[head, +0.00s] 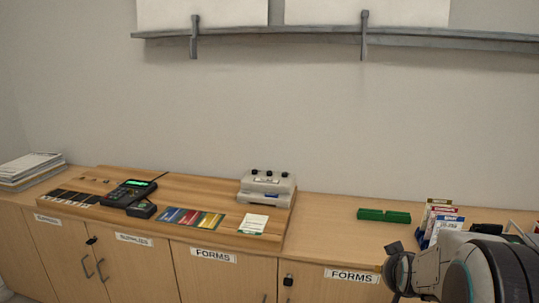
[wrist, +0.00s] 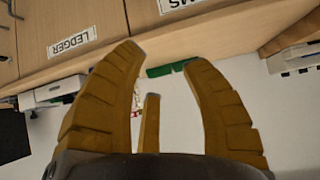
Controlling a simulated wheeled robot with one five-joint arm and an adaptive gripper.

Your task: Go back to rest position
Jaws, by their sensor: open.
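My gripper (wrist: 165,62) is open in the wrist view, with its ochre ridged fingers spread and nothing held between them. Beyond the fingertips, the wrist view shows part of the counter edge and a green block. In the head view my arm (head: 450,268) fills the lower right corner, in front of the counter's right end. I cannot make out the fingers clearly there.
The wooden counter (head: 325,217) bears a raised board with a card terminal (head: 130,191), coloured cards (head: 190,217) and a grey device (head: 266,188). A green block (head: 384,215) and small boxes (head: 438,224) stand near my arm. A shelf (head: 310,35) hangs above.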

